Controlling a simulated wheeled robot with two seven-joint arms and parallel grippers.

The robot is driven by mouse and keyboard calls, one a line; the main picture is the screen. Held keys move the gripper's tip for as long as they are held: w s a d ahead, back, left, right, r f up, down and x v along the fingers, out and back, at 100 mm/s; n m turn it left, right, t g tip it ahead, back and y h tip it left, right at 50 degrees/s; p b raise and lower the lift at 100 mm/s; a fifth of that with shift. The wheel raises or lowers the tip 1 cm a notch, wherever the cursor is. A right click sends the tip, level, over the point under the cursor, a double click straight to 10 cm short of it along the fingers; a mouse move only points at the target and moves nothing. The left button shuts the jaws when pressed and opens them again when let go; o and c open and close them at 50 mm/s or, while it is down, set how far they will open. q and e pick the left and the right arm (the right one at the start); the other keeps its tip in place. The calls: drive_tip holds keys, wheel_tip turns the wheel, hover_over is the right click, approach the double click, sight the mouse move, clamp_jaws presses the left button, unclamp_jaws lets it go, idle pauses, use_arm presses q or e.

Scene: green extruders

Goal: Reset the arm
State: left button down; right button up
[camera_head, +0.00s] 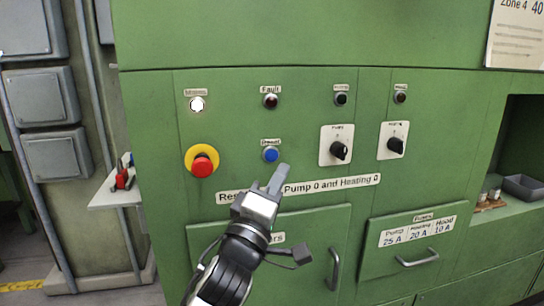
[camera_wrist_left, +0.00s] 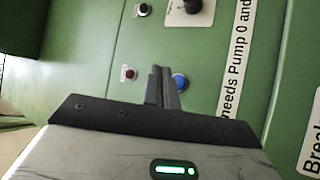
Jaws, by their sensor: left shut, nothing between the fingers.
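My left gripper (camera_head: 277,178) is shut and empty in front of the green panel. In the head view its fingertips are just below and right of the blue button (camera_head: 271,155). In the left wrist view the shut fingers (camera_wrist_left: 160,72) point at the panel, and the blue button (camera_wrist_left: 181,81) shows right beside them, partly hidden. I cannot tell whether the fingertips touch the panel. My right gripper is not in view.
Around the button are a red emergency stop (camera_head: 202,165) on a yellow ring, a lit white lamp (camera_head: 197,104), a dark red lamp (camera_head: 270,101) and two black rotary switches (camera_head: 340,150) (camera_head: 395,145). A shelf (camera_head: 116,197) juts out at left.

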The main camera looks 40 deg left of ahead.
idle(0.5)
use_arm(q)
drive_tip(key=s+d+f+m+g+h, duration=0.1)
drive_tip(key=d+f+m+g+h, duration=0.2)
drive_tip(key=f, duration=0.7)
drive_tip(key=s+d+f+m+g+h, duration=0.1)
drive_tip(key=d+f+m+g, duration=0.15)
drive_tip(key=f+m, duration=0.5)
drive_tip(key=s+d+f+m+g+h, duration=0.1)
drive_tip(key=s+d+f+m+g, duration=0.2)
drive_tip(key=s+f, duration=0.4)
drive_tip(key=s+d+f+m+g+h, duration=0.2)
drive_tip(key=s+d+f+m, duration=0.3)
drive_tip(key=f, duration=0.8)
drive_tip(key=shift+s+d+g, duration=0.55)
drive_tip(key=shift+s+g, duration=0.3)
drive_tip(key=shift+s, duration=0.35)
